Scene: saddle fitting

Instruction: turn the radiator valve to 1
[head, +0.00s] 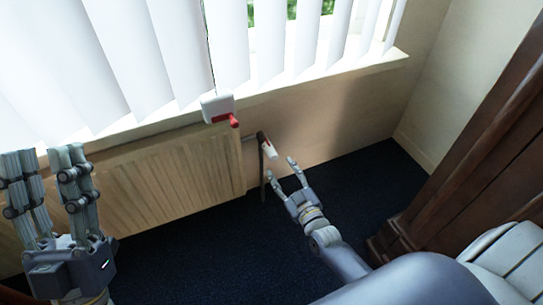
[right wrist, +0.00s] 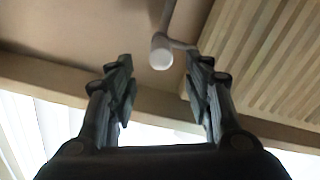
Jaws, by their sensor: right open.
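The radiator valve (head: 269,149) is a white knob on a dark pipe at the right end of the radiator (head: 180,178). In the right wrist view the white knob (right wrist: 161,55) shows end-on, beyond and between my fingertips. No number on it can be read. My right gripper (head: 282,174) is open and empty, just below and right of the knob in the head view, apart from it. Its two fingers also show in the right wrist view (right wrist: 160,75). My left gripper (head: 45,165) is raised at the far left with its fingers apart, holding nothing.
A white box with a red handle (head: 219,108) sits at the window sill (head: 330,78) above the radiator. White vertical blinds (head: 170,50) hang behind it. Dark wooden furniture (head: 460,150) stands at the right. The dark carpet (head: 345,185) is clear.

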